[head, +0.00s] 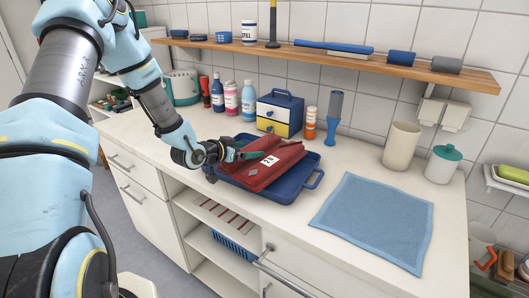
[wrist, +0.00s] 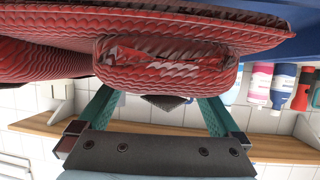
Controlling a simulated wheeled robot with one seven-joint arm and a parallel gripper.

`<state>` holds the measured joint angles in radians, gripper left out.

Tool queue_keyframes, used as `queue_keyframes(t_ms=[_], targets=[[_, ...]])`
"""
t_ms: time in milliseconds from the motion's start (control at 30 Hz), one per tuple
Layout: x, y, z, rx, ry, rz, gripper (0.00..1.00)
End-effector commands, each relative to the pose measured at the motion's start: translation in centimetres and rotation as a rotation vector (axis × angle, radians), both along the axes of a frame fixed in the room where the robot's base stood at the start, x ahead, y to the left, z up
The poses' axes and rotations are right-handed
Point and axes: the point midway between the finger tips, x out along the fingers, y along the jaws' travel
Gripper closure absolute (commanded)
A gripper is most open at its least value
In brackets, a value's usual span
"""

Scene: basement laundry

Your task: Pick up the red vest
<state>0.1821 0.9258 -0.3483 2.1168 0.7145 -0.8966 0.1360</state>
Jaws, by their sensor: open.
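The red vest (head: 274,169) lies folded in a blue tray (head: 290,192) on the counter, with a white number label and a grey patch on it. My gripper (head: 240,155) is at the vest's left edge in the head view. In the wrist view, the red vest (wrist: 165,62) fills the upper part, with a thick rolled fold between my teal fingers. My gripper (wrist: 155,92) is open there, its fingers spread to either side of the fold. The fingertips are hidden by the vest, so I cannot tell whether they touch it.
Several bottles (head: 232,98) and a small drawer box (head: 279,113) stand behind the tray. A blue cloth (head: 375,218) lies flat on the right. A wooden shelf (head: 420,74) runs above.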

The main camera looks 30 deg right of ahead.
Motion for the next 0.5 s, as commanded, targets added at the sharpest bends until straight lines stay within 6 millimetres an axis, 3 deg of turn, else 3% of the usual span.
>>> queue_keyframes(t_ms=[133, 400, 500], targets=[[0.49, -1.32, -0.44, -0.001, 0.001, -0.001, 0.00], [0.60, -1.51, -0.74, 0.000, 0.001, 0.000, 0.00], [0.59, -1.50, -0.73, 0.000, 0.001, 0.000, 0.10]])
